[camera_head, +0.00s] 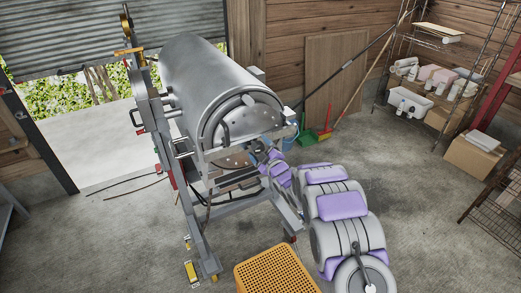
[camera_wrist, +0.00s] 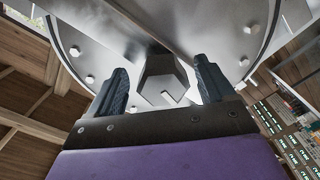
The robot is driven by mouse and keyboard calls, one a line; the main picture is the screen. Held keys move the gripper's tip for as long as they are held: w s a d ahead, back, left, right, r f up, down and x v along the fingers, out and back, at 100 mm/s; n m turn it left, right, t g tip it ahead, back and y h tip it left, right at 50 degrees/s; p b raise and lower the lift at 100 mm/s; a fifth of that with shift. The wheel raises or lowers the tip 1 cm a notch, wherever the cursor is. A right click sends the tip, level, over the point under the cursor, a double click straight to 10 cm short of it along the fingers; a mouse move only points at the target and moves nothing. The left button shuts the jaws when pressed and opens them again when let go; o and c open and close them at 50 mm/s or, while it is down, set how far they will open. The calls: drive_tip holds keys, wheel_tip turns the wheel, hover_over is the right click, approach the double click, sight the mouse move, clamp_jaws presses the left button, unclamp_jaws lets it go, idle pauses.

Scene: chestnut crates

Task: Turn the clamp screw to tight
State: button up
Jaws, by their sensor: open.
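The clamp screw (camera_wrist: 163,76) shows in the wrist view as a dark grey six-sided head in front of a round metal plate (camera_wrist: 95,38) with several bolts. My gripper (camera_wrist: 160,66) is open, with one dark ridged finger on each side of the head. I cannot tell whether either finger touches it. In the head view my gripper (camera_head: 268,158) is at the near end of a large metal drum (camera_head: 205,80), low on its right side. The screw cannot be made out there, and its tightness cannot be told.
The drum stands on a grey metal frame (camera_head: 200,235). An orange perforated crate (camera_head: 275,272) is on the floor beside my arm. A wire shelf (camera_head: 435,75) and a cardboard box (camera_head: 470,158) stand at the right. Open concrete floor lies at the left and right.

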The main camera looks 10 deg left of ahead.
drive_tip(key=shift+a, duration=0.4)
drive_tip(key=shift+c, duration=0.2)
drive_tip(key=shift+a+f, duration=0.1)
drive_tip(key=shift+a, duration=0.15)
drive_tip(key=c, duration=0.3)
drive_tip(key=shift+d, duration=0.6)
drive_tip(key=c, duration=0.4)
drive_tip(key=shift+a, duration=0.1)
drive_tip(key=c, duration=0.3)
drive_tip(key=shift+s+a, duration=0.1)
